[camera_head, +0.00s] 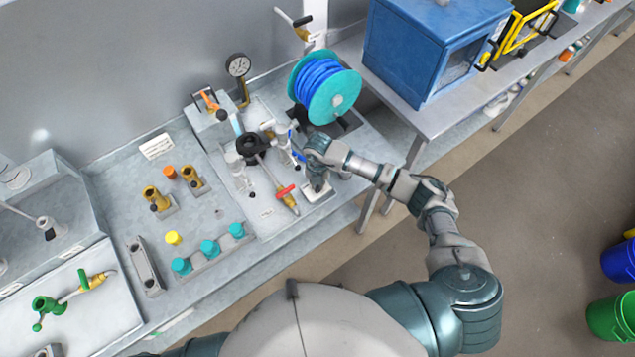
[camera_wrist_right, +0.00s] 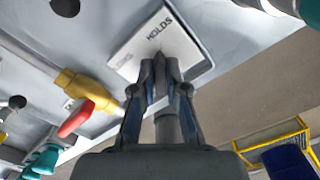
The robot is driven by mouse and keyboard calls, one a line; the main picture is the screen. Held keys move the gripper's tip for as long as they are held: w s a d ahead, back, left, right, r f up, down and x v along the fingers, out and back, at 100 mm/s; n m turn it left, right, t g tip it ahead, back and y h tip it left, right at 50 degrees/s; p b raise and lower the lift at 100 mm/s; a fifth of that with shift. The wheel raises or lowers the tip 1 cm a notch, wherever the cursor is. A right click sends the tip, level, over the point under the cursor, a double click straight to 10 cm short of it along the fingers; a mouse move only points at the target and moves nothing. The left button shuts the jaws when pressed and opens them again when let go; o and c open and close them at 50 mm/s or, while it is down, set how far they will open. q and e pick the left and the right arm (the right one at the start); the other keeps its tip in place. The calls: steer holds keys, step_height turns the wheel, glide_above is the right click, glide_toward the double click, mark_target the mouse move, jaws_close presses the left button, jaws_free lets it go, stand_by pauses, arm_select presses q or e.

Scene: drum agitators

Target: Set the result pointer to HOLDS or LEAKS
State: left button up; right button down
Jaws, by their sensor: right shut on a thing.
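The white result plate (camera_wrist_right: 190,48) lies on the bench beneath my right gripper. In the right wrist view its word HOLDS is readable to the right, and a second, blurred word is to the left. The plate also shows in the head view (camera_head: 325,194) at the bench's front edge. My right gripper (camera_wrist_right: 160,70) points down at the plate, its fingers shut on a small grey part, taken as the result pointer. The fingers hide most of the pointer, so its exact direction cannot be told. My left gripper is out of view.
A brass valve with a red handle (camera_head: 286,191) lies just left of the plate. A blue hose reel (camera_head: 325,88), a pressure gauge (camera_head: 238,66) and clear cylinders stand behind. Teal caps (camera_head: 209,248) are farther left.

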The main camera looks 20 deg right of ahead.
steer(key=shift+w+r, duration=0.25)
steer(key=c, duration=1.2)
jaws_free()
steer(key=shift+f, duration=0.1)
steer(key=shift+s+f, duration=0.1)
step_height(320, 180, up, 12)
